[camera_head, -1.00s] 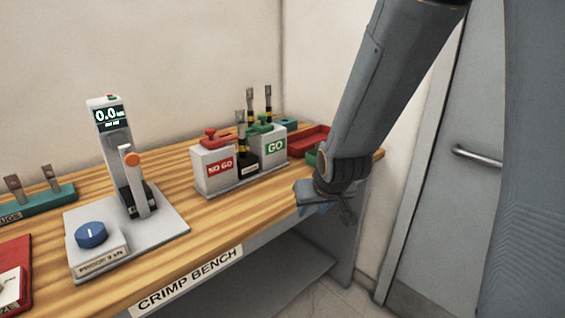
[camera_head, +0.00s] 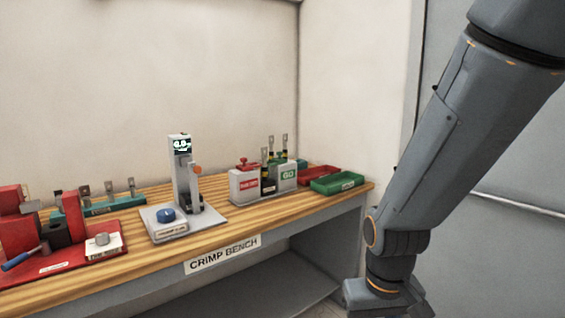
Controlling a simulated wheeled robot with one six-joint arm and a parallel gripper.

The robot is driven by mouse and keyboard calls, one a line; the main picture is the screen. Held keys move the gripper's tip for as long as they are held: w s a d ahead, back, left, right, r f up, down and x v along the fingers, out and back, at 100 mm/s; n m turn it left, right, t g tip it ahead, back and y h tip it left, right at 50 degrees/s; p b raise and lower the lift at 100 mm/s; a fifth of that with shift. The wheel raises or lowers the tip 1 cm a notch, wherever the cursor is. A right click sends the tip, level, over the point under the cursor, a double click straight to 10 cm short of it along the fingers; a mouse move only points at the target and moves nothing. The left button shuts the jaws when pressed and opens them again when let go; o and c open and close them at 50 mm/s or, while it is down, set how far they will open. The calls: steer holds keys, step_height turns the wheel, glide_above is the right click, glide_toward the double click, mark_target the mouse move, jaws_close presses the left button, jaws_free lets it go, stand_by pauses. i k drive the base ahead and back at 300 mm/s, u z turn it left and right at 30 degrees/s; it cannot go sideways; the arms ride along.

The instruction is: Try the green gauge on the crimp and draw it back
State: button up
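The grey GO block (camera_head: 288,177) has a green label and stands on the bench next to the NO GO block (camera_head: 245,183), which has a red knob on top. Green shows at the top of the GO block, but it is too small to tell the gauge's shape. An upright dark-and-yellow piece with a metal lug (camera_head: 265,172) stands between the two blocks. More such lugs (camera_head: 284,146) stand behind. I cannot tell which crimp is meant. My gripper (camera_head: 383,300) is low in front of the bench's right end, apart from the blocks. Its fingertips are partly cut off by the lower edge.
A red tray (camera_head: 319,172) and a green tray (camera_head: 340,184) lie at the bench's right end. A pull tester with a display (camera_head: 181,147) and blue knob (camera_head: 166,215) stands mid-bench. A red press (camera_head: 60,240) is at left. A door is behind my arm.

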mark_target(279, 160)
steer(key=z, duration=0.6)
steer(key=i, duration=1.2)
steer(key=u, duration=0.85)
